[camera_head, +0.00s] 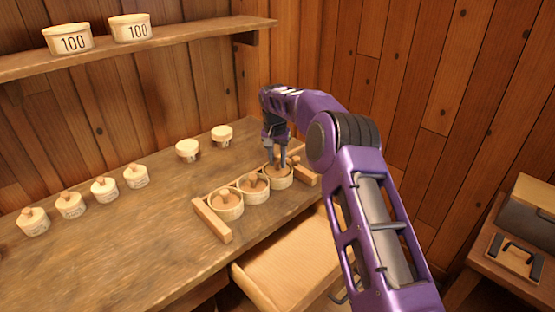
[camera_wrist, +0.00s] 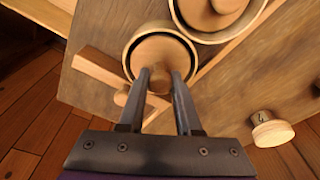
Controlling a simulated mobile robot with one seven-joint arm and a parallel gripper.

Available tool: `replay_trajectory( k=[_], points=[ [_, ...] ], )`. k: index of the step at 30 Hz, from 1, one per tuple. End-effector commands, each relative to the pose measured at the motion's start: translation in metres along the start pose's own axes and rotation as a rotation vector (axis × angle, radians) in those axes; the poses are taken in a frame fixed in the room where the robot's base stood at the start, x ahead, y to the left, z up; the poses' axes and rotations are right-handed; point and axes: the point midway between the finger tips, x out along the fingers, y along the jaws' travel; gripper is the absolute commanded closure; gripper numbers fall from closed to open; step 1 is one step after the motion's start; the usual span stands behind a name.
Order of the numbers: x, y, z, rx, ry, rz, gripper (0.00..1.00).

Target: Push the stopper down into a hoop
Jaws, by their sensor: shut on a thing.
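Three pale wooden hoops stand in a row on the workbench: the left hoop (camera_head: 226,208), the middle hoop (camera_head: 253,191) and the right hoop (camera_head: 279,180). The left and middle hoops each have a brown knobbed stopper in them. My gripper (camera_head: 278,164) points down over the right hoop. In the wrist view my gripper (camera_wrist: 159,78) is shut on the knob of a brown stopper (camera_wrist: 160,51). The stopper's disc shows inside the rim of this hoop (camera_wrist: 130,42), with a dark gap around it. How deep it sits I cannot tell.
Wooden battens (camera_head: 212,220) flank the row. Several small knobbed pots (camera_head: 104,188) stand along the bench's left, and two plain round pieces (camera_head: 188,150) behind. An open drawer (camera_head: 285,265) juts out in front. A shelf (camera_head: 180,45) holds two tubs marked 100.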

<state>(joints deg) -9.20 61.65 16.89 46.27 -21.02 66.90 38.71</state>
Motion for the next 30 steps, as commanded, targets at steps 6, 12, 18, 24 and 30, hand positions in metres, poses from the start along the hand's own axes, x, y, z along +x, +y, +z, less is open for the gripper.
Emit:
replay_trajectory(
  k=[6,12,18,24,30],
  points=[
    [-0.0003,0.0000,-0.0002,0.000,0.001,0.000,0.57],
    [-0.0002,0.0000,-0.0002,0.000,0.000,0.000,0.32],
    [0.0002,0.0001,0.0000,0.000,0.000,0.000,0.23],
    [0.0002,0.0001,0.0000,0.000,0.000,0.000,0.07],
    [0.0001,0.0001,-0.0001,0.000,0.000,0.000,0.07]
  ],
)
